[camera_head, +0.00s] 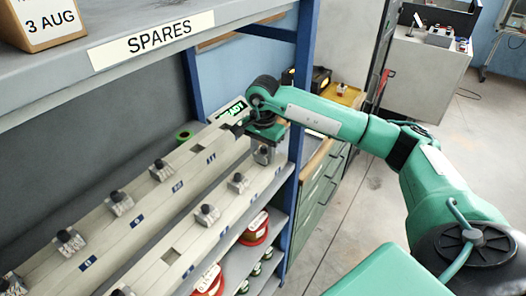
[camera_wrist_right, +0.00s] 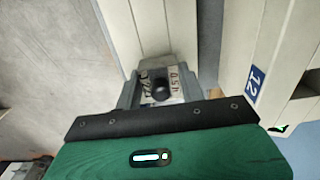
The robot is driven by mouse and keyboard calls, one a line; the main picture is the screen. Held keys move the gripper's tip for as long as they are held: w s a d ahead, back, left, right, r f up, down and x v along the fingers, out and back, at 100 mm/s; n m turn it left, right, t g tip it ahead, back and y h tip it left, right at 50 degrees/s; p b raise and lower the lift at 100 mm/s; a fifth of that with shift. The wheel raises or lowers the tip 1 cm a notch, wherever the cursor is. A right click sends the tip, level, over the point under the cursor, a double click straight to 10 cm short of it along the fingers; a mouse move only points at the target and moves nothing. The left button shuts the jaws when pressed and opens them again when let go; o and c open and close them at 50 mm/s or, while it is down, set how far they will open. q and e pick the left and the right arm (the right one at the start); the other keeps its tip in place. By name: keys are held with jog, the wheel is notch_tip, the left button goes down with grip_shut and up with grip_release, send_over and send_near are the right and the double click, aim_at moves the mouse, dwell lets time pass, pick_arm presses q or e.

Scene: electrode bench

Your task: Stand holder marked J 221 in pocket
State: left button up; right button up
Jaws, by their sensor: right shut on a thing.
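My right gripper (camera_head: 263,143) is at the far right end of the racks, shut on a grey holder (camera_head: 263,154). In the right wrist view, the holder (camera_wrist_right: 176,96) has a black knob and a pale label between the fingers (camera_wrist_right: 160,88); the label's characters are too unclear to confirm the marking. It is over or against a pale rail, and I cannot tell whether it is seated. Other grey holders with black knobs, such as one (camera_head: 119,202) on the back rail, stand in the pale racks. My left gripper is not seen.
The SPARES shelf (camera_head: 60,85) overhangs the racks, with a blue post (camera_head: 304,70) near my right arm. A tag reading 12 (camera_wrist_right: 257,84) shows beside an opening. Red spools (camera_head: 255,228) are on the lower shelf. Green drawers (camera_head: 318,195) stand to the right.

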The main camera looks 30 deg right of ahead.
jog(key=shift+f, duration=0.3)
jog(key=o, duration=1)
jog(key=shift+r+b, duration=0.5)
jog(key=shift+r, duration=0.1)
notch_tip(320, 180, up, 11)
jog(key=shift+r+b, duration=0.1)
jog(key=shift+b, duration=1.15)
jog(key=shift+r, duration=0.75)
jog(key=shift+f, duration=0.1)
